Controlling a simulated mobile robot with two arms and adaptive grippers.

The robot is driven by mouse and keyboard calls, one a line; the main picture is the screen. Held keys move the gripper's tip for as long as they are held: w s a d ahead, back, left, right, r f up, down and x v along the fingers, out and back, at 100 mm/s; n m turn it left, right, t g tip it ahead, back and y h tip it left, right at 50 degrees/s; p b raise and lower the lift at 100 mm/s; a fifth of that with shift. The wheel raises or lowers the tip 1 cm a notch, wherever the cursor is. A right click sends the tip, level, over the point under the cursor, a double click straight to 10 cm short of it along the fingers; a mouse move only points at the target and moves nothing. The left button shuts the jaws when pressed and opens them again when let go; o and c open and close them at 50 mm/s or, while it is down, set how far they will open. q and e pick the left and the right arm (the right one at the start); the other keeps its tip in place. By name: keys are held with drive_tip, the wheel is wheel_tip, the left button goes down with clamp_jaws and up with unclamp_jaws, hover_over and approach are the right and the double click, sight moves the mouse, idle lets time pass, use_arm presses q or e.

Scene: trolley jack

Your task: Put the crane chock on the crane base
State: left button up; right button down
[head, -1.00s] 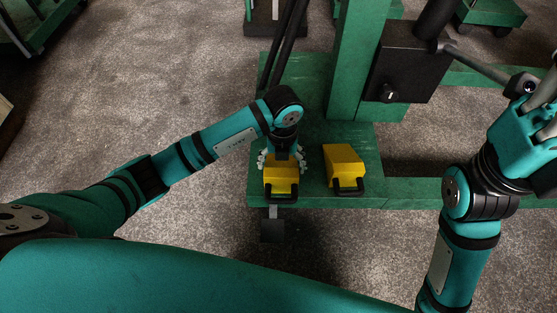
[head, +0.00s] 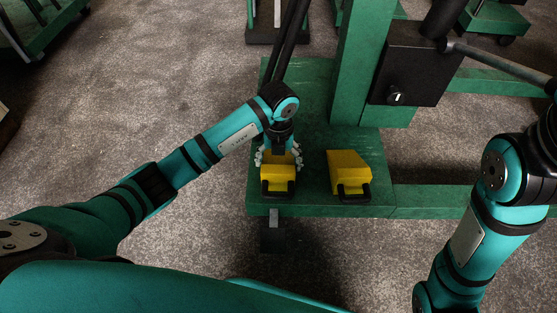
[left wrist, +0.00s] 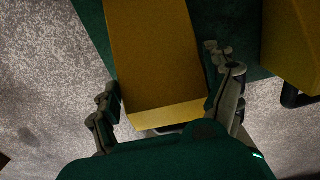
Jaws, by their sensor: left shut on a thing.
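A yellow crane chock (head: 278,183) with a black handle is at the left of the green crane base (head: 302,120), on or just above its front part; I cannot tell whether it touches. My left gripper (head: 279,160) is shut on this chock from above. In the left wrist view the chock (left wrist: 155,60) fills the space between the two fingers (left wrist: 168,100). A second yellow chock (head: 348,172) sits on the base to the right, and part of it (left wrist: 295,40) shows in the left wrist view. My right gripper is out of the head view; only its arm shows.
A green post (head: 360,60) with a black box (head: 405,75) and a crank lever (head: 500,58) rises from the base. Dark slanted bars (head: 285,45) stand behind my left gripper. A black pedal-like piece (head: 273,235) juts out in front. Speckled floor lies open at left.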

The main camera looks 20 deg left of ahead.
use_arm(q)
drive_tip(key=o, duration=1.5)
